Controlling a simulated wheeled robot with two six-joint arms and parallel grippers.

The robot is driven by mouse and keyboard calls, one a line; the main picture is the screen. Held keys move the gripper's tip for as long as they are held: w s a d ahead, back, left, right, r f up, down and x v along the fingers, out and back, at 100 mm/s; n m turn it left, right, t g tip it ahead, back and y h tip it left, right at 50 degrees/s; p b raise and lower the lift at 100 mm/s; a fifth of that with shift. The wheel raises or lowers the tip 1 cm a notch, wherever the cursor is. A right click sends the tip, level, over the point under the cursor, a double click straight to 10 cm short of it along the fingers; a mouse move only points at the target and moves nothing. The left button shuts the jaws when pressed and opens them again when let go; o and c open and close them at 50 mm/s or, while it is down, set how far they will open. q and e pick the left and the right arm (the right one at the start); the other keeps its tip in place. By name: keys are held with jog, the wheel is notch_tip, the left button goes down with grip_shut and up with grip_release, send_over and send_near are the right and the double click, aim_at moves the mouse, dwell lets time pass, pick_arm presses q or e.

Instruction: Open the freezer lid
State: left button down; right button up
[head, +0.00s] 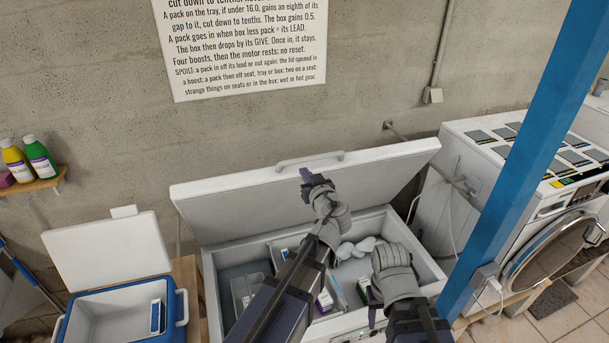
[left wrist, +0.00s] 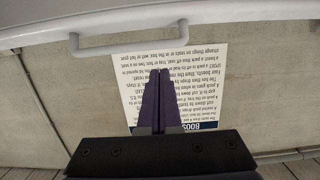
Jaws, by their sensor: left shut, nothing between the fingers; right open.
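The chest freezer (head: 437,278) has its white lid (head: 240,203) raised and tilted back towards the wall, with the inside showing. The lid's bar handle (head: 310,159) is at its upper edge; it also shows at the top of the left wrist view (left wrist: 130,46). My left gripper (head: 306,176) is in front of the lid's inner face, below the handle; its fingers (left wrist: 160,72) are shut with nothing between them. My right gripper (head: 391,262) is low over the freezer's front right part, open, its fingertips hidden in the head view.
The freezer holds baskets, cartons and pale packs (head: 357,248). A blue cooler (head: 78,316) with its lid up stands at left. A blue post (head: 510,170) and a washing machine (head: 545,215) stand at right. A sign (head: 240,45) hangs on the wall behind.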

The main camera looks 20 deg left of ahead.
aim_at(297, 161)
pick_arm(q)
jog(key=b+x, duration=0.1)
jog(key=x, duration=0.8)
jog(key=shift+w+a, duration=0.1)
jog(key=shift+w, duration=0.2)
jog(key=s+b, duration=0.1)
jog(key=s+d+f+b, duration=0.2)
jog(key=shift+s+d+f, duration=0.1)
jog(key=shift+s+d, duration=0.05)
jog(key=shift+s, duration=0.25)
jog(key=s+d+f+b, duration=0.3)
jog(key=s+f+b, duration=0.1)
jog(key=s, duration=0.1)
jog(key=shift+s+d+f, duration=0.2)
jog(key=shift+s+d, duration=0.15)
